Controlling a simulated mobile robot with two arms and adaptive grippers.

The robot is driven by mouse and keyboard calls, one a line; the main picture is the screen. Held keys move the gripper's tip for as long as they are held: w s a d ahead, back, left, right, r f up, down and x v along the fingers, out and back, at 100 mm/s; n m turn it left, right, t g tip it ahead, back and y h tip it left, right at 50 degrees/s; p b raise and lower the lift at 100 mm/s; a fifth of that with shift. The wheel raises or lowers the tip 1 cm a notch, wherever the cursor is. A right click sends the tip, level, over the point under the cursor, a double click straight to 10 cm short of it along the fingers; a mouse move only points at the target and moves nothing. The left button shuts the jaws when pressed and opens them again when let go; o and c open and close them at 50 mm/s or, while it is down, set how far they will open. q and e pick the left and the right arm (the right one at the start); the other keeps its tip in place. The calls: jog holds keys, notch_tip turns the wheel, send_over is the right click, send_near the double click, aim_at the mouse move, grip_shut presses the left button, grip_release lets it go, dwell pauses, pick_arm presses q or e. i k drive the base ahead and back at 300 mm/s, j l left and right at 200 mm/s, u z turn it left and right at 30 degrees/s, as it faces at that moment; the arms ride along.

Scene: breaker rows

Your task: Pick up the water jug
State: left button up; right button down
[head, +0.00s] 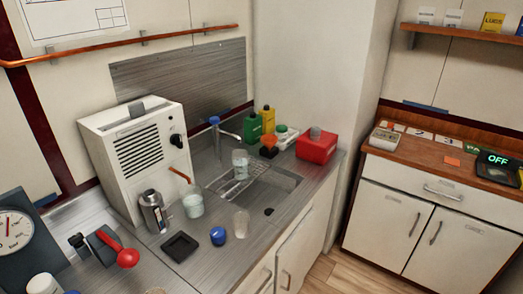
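No object here is clearly a jug with a visible handle. A clear vessel with a pale rim (193,206) stands on the counter under the copper spout of the white machine. Another clear vessel (240,164) stands upright on the wire rack by the sink, near the blue tap. A smaller clear cup (241,223) stands at the counter's front edge. I cannot tell for sure which of these is the water jug. Neither of my grippers shows in the head view.
The white machine (138,152) stands behind a metal flask (153,211). A black tray (180,246) and a blue round object (217,236) lie in front. Green (253,127) and yellow (268,119) bottles and a red box (317,147) stand behind the sink (270,185). Floor (322,272) shows between cabinets.

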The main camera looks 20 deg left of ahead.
aim_at(240, 159)
jog(key=i+l+u, duration=0.15)
jog(key=i+l, duration=0.15)
jog(key=i+l+u, duration=0.15)
jog(key=i+l, duration=0.15)
jog(key=l, duration=0.25)
jog(key=i+l+u, duration=0.15)
jog(key=l, duration=0.3)
jog(key=i, duration=0.1)
